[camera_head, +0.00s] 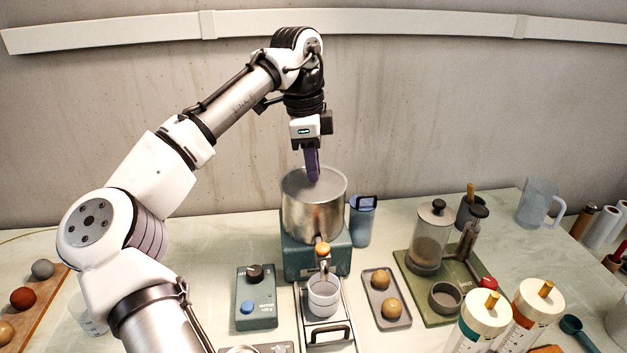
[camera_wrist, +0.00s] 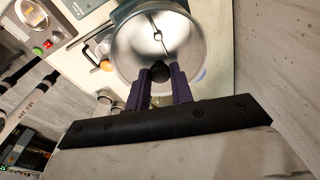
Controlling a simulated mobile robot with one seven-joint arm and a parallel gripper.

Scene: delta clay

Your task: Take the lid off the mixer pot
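The mixer pot (camera_head: 313,212) is a round metal pot on a teal mixer base (camera_head: 303,262). My gripper (camera_head: 314,179), with purple fingers, points straight down over its top. In the wrist view my gripper (camera_wrist: 161,74) has a dark round knob (camera_wrist: 160,72) between its fingertips, and the pot's bright round mouth (camera_wrist: 125,50) lies below. A thin bar with a small hub (camera_wrist: 158,37) shows inside that circle. The lid's plate is hard to make out; it may be clear. I cannot tell whether the fingers press on the knob.
A blue cup (camera_head: 362,222) stands close to the pot's right. In front are a small metal cup (camera_head: 323,297), a control box (camera_head: 256,300) and a tray (camera_head: 371,312) with two tan balls. A glass canister (camera_head: 429,240) stands further right.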

